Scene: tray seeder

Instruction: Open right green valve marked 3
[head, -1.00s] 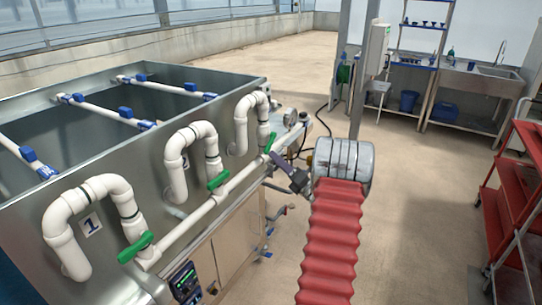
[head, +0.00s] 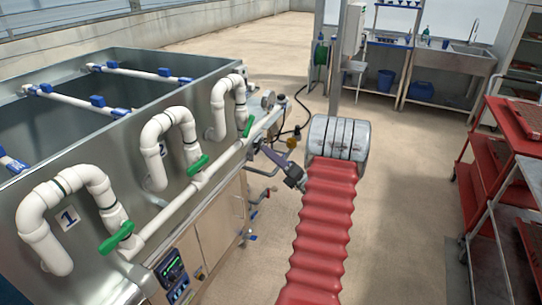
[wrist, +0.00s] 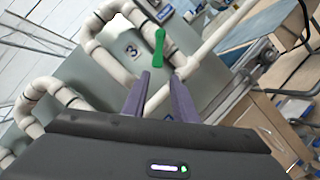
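The green valve handle marked 3 (wrist: 159,48) is ahead of my gripper in the wrist view, beside the white label "3" (wrist: 132,50). In the head view this handle (head: 248,126) is the farthest of three along the white pipe. My gripper (wrist: 161,75) is open, with two purple-grey fingers apart and nothing between them. The fingertips point toward the lower end of the handle, one on each side below it. In the head view my gripper (head: 262,147) is just right of the handle. Contact cannot be told.
Green handles 1 (head: 116,237) and 2 (head: 198,165) sit nearer along the pipe (head: 168,223). A pressure gauge (head: 268,99) and hoses are beyond valve 3. A red cart (head: 492,150) stands right.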

